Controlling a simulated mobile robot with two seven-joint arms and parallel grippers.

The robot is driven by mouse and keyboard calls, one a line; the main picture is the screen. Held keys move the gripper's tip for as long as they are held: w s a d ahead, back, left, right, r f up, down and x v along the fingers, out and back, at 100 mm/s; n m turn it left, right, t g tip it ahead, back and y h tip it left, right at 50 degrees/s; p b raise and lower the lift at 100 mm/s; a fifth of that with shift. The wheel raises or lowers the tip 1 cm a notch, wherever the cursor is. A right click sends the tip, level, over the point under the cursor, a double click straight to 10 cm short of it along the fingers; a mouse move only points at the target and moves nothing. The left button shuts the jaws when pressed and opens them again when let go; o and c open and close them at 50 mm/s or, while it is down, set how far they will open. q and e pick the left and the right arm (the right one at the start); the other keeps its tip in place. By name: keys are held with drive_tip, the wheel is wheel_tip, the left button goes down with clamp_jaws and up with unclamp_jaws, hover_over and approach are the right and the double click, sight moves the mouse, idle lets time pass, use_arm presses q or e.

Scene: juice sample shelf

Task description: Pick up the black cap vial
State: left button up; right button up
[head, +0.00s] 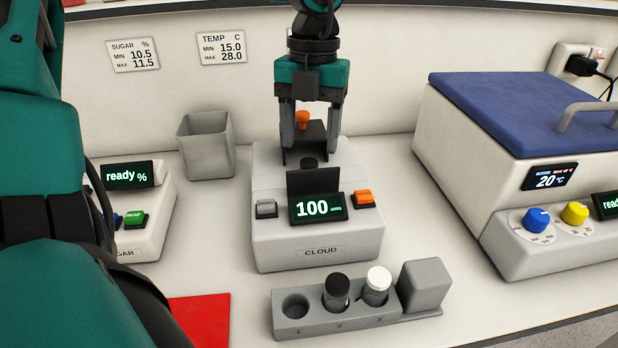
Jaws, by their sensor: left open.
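The black cap vial (336,290) stands upright in the middle hole of a grey rack (291,324) at the front. A white cap vial (376,285) stands beside it on the right. The rack's left hole (295,306) is empty. My left gripper (312,130) points down over the back of the CLOUD device (317,238), open, well behind and above the rack. An orange knob or cap (302,119) shows between its fingers; I cannot tell its depth. My right gripper is not in view.
A grey bin (206,145) stands behind left. A SUGAR device (143,226) is at left, partly hidden by my arm. A large blue-lidded device (530,105) is at right. A grey block (424,286) adjoins the rack; a red mat (203,320) lies left of it.

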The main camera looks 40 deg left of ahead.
sight(309, 161)
use_arm(q)
wheel_tip(309, 161, down, 5)
drive_tip(key=shift+r, duration=0.1)
drive_tip(key=c, duration=1.1)
drive_tip(key=shift+r, duration=0.1)
wheel_tip(309, 161, up, 20)
drive_tip(key=shift+f+p, duration=0.1)
drive_tip(key=shift+p, duration=0.7)
drive_tip(key=shift+s, duration=0.1)
